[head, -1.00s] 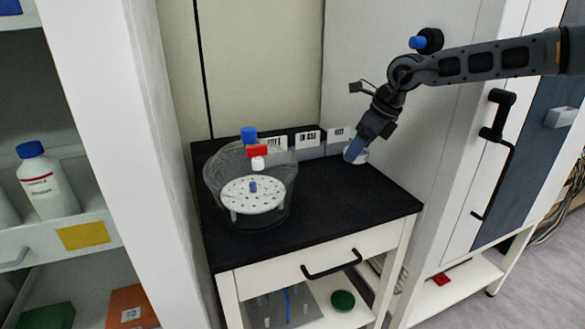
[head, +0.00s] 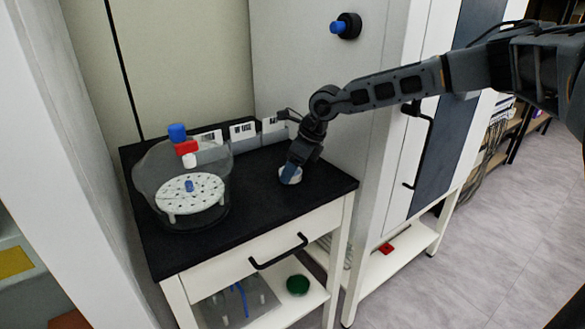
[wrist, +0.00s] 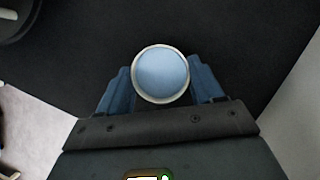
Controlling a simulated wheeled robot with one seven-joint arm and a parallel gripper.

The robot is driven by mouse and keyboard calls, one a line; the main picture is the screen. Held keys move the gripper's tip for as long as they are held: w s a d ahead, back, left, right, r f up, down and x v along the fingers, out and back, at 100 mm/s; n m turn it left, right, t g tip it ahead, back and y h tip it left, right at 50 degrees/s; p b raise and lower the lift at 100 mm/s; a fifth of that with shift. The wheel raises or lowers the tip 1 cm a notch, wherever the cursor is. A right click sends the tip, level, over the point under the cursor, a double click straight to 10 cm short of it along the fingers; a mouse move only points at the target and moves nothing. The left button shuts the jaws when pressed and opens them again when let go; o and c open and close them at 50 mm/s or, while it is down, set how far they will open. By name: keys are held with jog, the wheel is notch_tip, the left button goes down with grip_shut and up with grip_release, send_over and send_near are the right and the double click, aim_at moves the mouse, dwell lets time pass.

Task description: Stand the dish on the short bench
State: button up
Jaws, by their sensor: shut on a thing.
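The dish (head: 290,177) is small, round and white-rimmed with a pale blue inside. It is at the right part of the short bench's black top (head: 262,190). In the wrist view the dish (wrist: 161,74) sits upright between the two blue fingers of my gripper (wrist: 161,90). My gripper (head: 292,170) reaches down from the upper right and is shut on the dish. The dish is at or just above the bench top; I cannot tell if it touches.
A clear round vessel (head: 152,180) with a white perforated plate (head: 190,198) stands at the bench's left. Labelled grey boxes (head: 243,131) line the back edge. A tall cabinet (head: 285,75) rises behind and right. The bench top's front middle is bare.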

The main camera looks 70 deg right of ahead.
jog(key=shift+f, duration=0.1)
jog(key=o, duration=1)
jog(key=shift+o, duration=0.2)
jog(key=v, duration=1.2)
